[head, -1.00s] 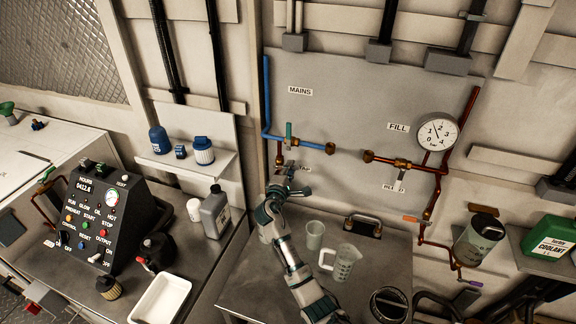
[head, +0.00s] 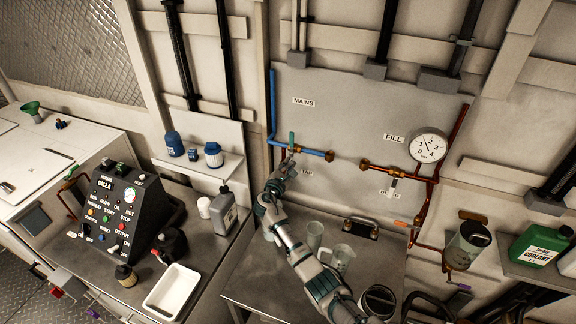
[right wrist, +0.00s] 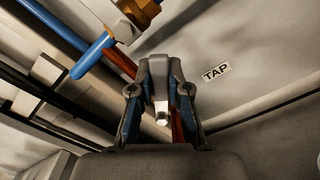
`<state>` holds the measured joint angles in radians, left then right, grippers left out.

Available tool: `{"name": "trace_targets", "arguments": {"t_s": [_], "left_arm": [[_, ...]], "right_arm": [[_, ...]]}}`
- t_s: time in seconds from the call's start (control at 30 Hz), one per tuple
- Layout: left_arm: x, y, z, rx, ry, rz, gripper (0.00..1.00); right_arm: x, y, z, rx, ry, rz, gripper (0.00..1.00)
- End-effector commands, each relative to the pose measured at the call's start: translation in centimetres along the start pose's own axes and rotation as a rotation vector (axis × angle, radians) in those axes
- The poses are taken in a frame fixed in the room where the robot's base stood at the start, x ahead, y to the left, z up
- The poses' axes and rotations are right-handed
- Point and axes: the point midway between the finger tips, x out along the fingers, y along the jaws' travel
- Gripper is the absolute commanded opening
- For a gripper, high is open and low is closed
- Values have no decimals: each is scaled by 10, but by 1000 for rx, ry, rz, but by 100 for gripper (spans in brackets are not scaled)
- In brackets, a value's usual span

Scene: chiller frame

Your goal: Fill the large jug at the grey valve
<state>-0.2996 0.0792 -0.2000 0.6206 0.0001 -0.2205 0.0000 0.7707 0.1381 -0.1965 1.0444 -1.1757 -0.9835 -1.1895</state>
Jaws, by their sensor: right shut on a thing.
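The grey valve (head: 291,156) is a small grey lever below the blue mains pipe, beside the TAP label. My right gripper (head: 286,168) reaches up to it. In the right wrist view my right gripper (right wrist: 160,75) is shut on the valve's pale metal lever (right wrist: 161,98), with a finger on each side. The large jug (head: 343,256) is clear, with a handle, and stands on the bench right of my forearm. Its lower part is partly covered by my arm. A smaller clear beaker (head: 315,234) stands just left of it. My left gripper is not in view.
The green-handled mains valve (head: 291,140) is close above my right gripper. Copper fill pipes and a pressure gauge (head: 428,147) are to the right. A grey bottle (head: 223,210) and a white tray (head: 172,291) stand left. A pale shape by my forearm is unclear.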

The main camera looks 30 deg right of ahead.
Motion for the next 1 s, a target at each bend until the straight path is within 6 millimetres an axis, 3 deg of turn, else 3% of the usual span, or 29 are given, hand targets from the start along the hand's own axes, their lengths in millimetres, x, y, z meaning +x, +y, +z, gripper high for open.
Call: {"name": "trace_targets", "arguments": {"t_s": [0.03, 0.5, 0.53, 0.6, 1.0], "left_arm": [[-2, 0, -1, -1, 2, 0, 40], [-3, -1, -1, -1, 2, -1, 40], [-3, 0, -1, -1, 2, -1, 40], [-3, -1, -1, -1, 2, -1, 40], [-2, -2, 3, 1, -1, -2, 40]], "right_arm": [[4, 4, 11, -2, -17, 2, 0], [4, 5, 10, -11, -17, 5, 0], [4, 5, 10, -11, -17, 5, 23], [3, 5, 9, -11, -16, 5, 41], [-8, 6, 1, -17, -7, 7, 43]]}}
